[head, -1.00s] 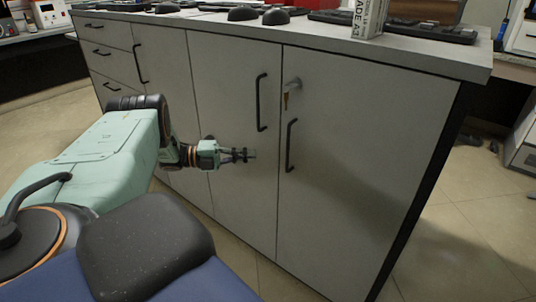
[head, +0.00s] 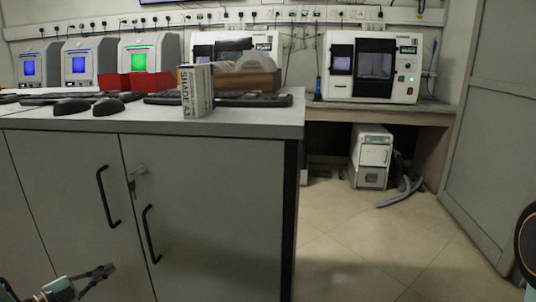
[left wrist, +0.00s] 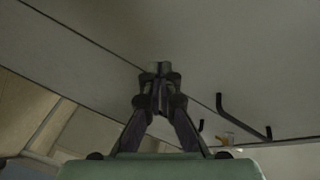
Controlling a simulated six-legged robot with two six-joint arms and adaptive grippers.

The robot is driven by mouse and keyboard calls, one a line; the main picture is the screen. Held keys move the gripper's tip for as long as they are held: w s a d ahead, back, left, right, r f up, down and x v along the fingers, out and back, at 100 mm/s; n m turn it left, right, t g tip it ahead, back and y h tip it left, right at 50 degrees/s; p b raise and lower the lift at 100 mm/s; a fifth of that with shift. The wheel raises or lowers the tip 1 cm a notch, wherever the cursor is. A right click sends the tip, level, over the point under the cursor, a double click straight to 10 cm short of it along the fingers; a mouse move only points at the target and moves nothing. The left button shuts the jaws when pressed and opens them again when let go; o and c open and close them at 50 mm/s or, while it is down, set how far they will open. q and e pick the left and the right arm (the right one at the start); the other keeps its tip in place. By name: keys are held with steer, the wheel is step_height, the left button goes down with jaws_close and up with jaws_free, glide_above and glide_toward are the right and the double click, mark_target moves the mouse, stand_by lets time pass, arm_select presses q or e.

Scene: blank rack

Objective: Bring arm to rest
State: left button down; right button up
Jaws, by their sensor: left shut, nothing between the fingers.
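My left gripper (head: 104,272) shows at the bottom left of the head view, in front of the grey cabinet doors (head: 70,185). Its dark fingers are together and hold nothing. In the left wrist view the gripper (left wrist: 160,68) also shows shut and empty, with the pale cabinet front beyond it. A part of my right arm shows at the right edge of the head view, but its gripper is out of view.
A black door handle (head: 108,196) and a lock with a key (head: 138,172) stick out from the cabinet. A white box (head: 196,91) stands on its top (head: 240,122). Machines line the back wall. The tiled floor (head: 350,245) to the right is clear.

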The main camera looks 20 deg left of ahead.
arm_select(q)
steer(key=s+d+f+n+g+y+p, duration=0.15)
steer(key=s+d+f+n+g, duration=0.25)
steer(key=d+f+n, duration=0.5)
steer(key=s+d+f+n+g+y+p, duration=0.1)
steer(key=s+d+f+n+g+y, duration=0.35)
steer(key=d, duration=0.75)
steer(key=s+d+n+g+h+p, duration=0.25)
steer(key=s+d+g, duration=0.25)
steer(key=s+d, duration=0.65)
steer(key=s+d+r+m+g+y+p, duration=0.1)
steer(key=s+d+r+g, duration=0.1)
steer(key=s+r, duration=0.6)
steer(key=s+g, duration=0.1)
steer(key=s, duration=0.2)
steer(key=shift+d+r, duration=0.3)
steer(key=c, duration=2)
jaws_free()
steer(key=shift+c, duration=0.2)
